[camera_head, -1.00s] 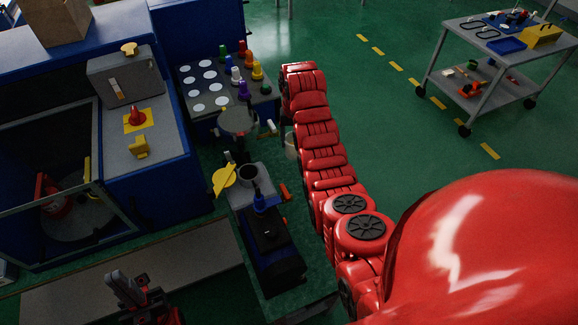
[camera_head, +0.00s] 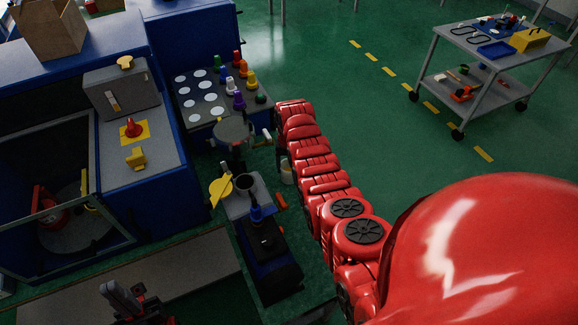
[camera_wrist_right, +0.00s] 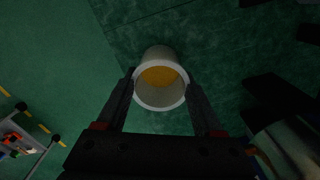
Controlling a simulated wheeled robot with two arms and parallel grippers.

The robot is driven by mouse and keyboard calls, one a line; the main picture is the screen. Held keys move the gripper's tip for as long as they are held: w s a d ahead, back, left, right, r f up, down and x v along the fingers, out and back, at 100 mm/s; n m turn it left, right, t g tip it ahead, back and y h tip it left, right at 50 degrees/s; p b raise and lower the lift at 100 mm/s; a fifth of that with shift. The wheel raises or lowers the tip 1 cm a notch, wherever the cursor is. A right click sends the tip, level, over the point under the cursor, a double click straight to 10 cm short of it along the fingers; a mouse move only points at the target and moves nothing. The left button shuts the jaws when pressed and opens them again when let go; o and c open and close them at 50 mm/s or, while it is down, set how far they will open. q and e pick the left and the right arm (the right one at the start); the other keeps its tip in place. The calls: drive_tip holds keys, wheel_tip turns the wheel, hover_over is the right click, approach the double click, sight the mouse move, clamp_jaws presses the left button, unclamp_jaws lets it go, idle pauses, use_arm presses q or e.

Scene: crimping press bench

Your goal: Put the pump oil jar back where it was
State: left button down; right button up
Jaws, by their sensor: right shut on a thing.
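The pump oil jar (camera_wrist_right: 162,98) is a pale round pot with yellow oil inside, seen from above in the right wrist view. My right gripper (camera_wrist_right: 161,86) is shut on it, one dark finger on each side. In the head view the jar (camera_head: 287,173) shows partly behind my red right arm, over the green floor right of the pump bench; the right fingers are hidden there. My left gripper (camera_head: 124,296) is at the bottom left, fingers apart and empty. The place where the jar stood before cannot be told.
The pump (camera_head: 262,240) with a yellow lid (camera_head: 220,188) stands left of my right arm. A grey board with white discs and coloured knobs (camera_head: 207,97) is behind it. A blue machine (camera_head: 150,190) fills the left. A cart (camera_head: 490,65) stands far right; open floor lies between.

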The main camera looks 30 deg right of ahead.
drive_tip(key=shift+f, duration=0.25)
drive_tip(key=o, duration=1.5)
drive_tip(key=shift+r, duration=0.1)
drive_tip(key=shift+r, duration=0.2)
drive_tip(key=shift+w+r, duration=0.1)
drive_tip(key=shift+r, duration=0.25)
wheel_tip(320, 180, up, 11)
drive_tip(key=p, duration=0.1)
drive_tip(key=shift+r+p, duration=0.15)
drive_tip(key=shift+p, duration=0.15)
